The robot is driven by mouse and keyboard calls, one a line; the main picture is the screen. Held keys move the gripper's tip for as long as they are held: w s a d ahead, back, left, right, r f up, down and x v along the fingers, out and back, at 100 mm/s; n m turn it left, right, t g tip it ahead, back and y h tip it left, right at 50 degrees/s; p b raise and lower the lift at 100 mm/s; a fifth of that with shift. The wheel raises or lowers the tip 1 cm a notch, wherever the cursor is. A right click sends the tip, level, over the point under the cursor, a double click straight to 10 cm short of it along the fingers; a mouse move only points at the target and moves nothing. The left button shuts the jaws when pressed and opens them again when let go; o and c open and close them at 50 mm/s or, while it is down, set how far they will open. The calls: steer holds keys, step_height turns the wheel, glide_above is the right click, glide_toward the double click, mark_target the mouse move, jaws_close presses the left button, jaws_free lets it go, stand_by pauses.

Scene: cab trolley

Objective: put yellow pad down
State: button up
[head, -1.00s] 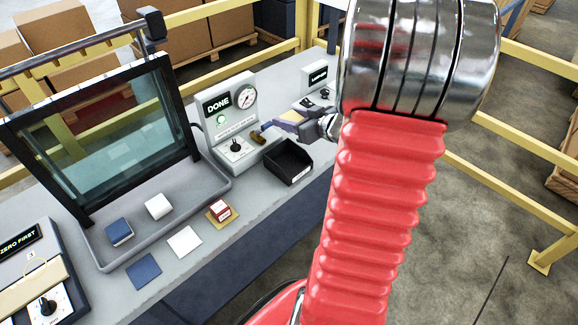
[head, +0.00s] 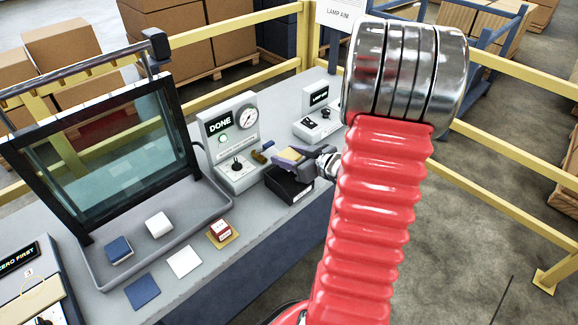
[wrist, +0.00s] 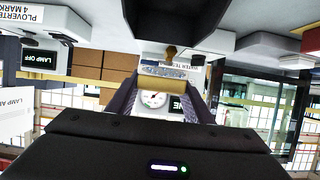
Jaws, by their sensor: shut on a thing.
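The yellow pad (head: 291,155) is held between the fingers of my gripper (head: 284,160), above the black open bin (head: 290,186) on the bench. In the wrist view, the yellow pad (wrist: 163,83) lies crosswise between the two fingers of my gripper (wrist: 162,90). My gripper is shut on it. The bin also shows at the top of the wrist view (wrist: 163,12). I cannot tell the exact gap between pad and bin. My fingers hide part of the pad in the head view.
A grey panel reading DONE (head: 234,140) with a gauge and green light stands behind left, a brass-coloured fitting (head: 258,157) beside it. A lamp box (head: 318,100) stands behind.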

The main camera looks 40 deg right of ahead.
steer(key=shift+f, duration=0.1)
steer(key=shift+f, duration=2.1)
steer(key=shift+f, duration=0.6)
steer(key=o, duration=1)
steer(key=shift+o, duration=0.2)
steer(key=shift+r, duration=0.15)
steer(key=shift+r, duration=0.55)
steer(key=v, duration=1.2)
